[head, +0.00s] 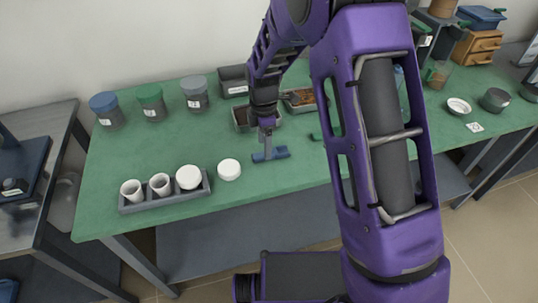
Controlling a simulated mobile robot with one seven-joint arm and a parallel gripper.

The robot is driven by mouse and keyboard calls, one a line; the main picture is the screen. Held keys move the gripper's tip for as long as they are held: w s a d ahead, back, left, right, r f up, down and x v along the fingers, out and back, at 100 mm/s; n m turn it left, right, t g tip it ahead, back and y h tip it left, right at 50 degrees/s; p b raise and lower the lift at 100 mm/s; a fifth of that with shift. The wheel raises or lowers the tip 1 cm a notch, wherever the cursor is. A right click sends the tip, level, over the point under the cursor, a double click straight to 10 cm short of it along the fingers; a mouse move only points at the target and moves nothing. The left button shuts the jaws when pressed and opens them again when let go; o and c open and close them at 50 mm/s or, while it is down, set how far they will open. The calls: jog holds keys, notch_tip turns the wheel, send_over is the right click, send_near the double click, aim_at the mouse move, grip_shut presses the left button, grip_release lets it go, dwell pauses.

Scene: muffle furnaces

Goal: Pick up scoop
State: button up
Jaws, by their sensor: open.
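My gripper (270,155) hangs over the front middle of the green table, with its blue jaws apart and nothing seen between them. I cannot make out a scoop for certain. A small dark green piece (316,136) lies on the table to the right of my gripper, partly hidden by my purple arm; it may be part of the scoop. A grey tray with brown material (302,99) stands behind my gripper, partly covered by my arm.
A grey rack (165,199) with white cups and a round white lid (229,169) are to the left. Lidded jars (151,102) stand at the back left. A white dish (458,106) and wooden drawers (477,47) are at the right. The left middle of the table is clear.

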jog(key=shift+f, duration=1.5)
grip_shut()
